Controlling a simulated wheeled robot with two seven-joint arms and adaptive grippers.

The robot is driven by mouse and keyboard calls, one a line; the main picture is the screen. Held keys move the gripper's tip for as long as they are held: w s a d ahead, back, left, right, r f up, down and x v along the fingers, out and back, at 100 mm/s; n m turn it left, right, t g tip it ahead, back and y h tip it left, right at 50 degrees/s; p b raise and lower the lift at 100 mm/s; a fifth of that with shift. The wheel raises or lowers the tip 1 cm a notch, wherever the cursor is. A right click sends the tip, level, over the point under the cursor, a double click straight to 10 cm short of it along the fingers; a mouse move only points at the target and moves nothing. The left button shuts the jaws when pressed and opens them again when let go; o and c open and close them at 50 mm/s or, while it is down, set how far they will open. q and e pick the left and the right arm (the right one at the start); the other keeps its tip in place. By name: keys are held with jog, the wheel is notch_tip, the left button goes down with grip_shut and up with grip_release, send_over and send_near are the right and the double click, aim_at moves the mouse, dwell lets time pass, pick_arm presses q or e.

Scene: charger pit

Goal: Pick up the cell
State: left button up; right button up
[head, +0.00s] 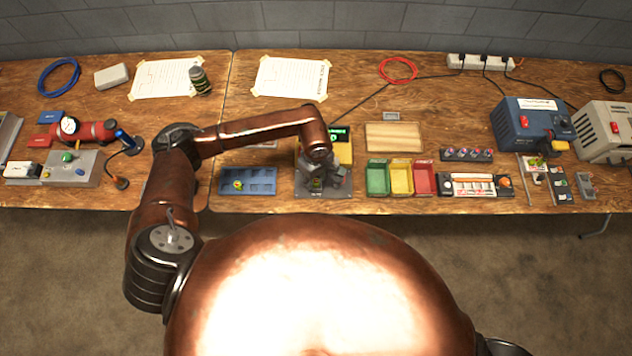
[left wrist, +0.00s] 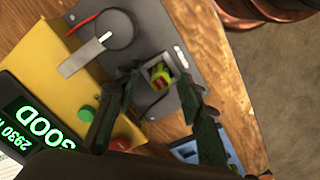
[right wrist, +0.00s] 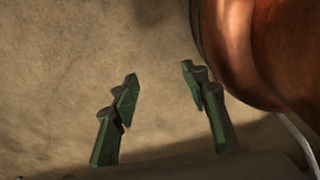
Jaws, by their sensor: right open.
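The cell (left wrist: 160,80), green and yellow with a red part, sits in a small square holder on a grey plate in the left wrist view. The plate (head: 341,190) is in front of the yellow tester, which also shows in the left wrist view (left wrist: 62,45). My left gripper (left wrist: 163,72) is open over the holder, one finger on each side of the cell. In the head view the gripper (head: 322,180) hides the cell. My right gripper (right wrist: 160,75) is open and empty above the floor.
The tester screen (left wrist: 38,130) reads GOOD. A blue tray (head: 262,181) holding a green and yellow item stands left of the plate. Green (head: 377,180), yellow (head: 401,180) and red (head: 425,180) bins stand to its right. A round grey knob with a lever (left wrist: 105,35) is near the holder.

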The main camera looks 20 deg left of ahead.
pick_arm(q)
jog(key=c, duration=0.7)
grip_shut()
pick_arm(e)
jog(key=shift+s, duration=0.95)
pick_arm(q)
jog(key=shift+r, duration=0.1)
pick_arm(e)
jog(key=shift+w, duration=0.2)
pick_arm(q)
jog(key=shift+r, duration=0.1)
